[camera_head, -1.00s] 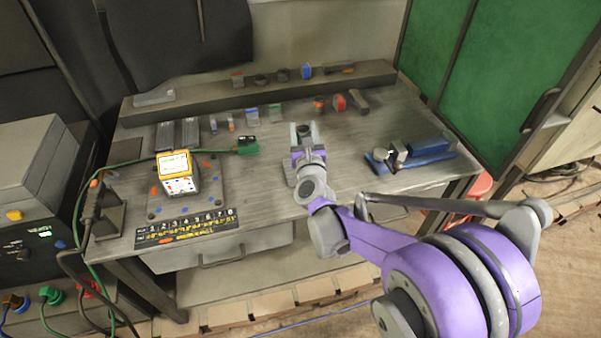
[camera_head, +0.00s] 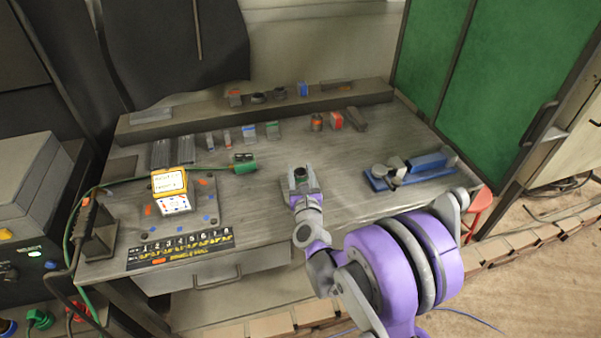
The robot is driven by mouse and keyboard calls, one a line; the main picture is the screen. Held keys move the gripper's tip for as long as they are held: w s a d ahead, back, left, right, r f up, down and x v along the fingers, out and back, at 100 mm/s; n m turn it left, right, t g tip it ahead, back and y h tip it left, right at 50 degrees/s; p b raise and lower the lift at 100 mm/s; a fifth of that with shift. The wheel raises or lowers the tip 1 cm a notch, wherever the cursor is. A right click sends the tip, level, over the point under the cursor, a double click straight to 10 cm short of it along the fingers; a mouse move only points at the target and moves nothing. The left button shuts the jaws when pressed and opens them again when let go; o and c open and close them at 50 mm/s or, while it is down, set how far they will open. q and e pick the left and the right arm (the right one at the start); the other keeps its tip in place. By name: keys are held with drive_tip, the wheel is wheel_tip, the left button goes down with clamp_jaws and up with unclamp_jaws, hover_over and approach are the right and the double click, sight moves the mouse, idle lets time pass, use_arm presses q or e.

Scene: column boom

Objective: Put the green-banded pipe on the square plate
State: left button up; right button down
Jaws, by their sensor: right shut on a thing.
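My right gripper (camera_head: 300,177) is shut on a short dark pipe (camera_head: 300,171), which stands roughly upright between the fingers. I take it for the green-banded pipe; its band is mostly hidden by the fingers. A small grey plate (camera_head: 316,186) shows around and under the gripper, near the front middle of the bench; it looks like the square plate. The gripper covers most of it, so I cannot tell whether the pipe touches it. My left gripper is not in view.
The bench (camera_head: 350,205) has a blue clamp fixture (camera_head: 430,162) at right. A green connector (camera_head: 244,163) and an orange-framed meter (camera_head: 170,182) lie left. A shelf (camera_head: 200,121) runs along the back.

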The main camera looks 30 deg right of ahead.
drive_tip(key=c, duration=0.8)
unclamp_jaws()
drive_tip(key=shift+f, duration=0.2)
drive_tip(key=o, duration=0.5)
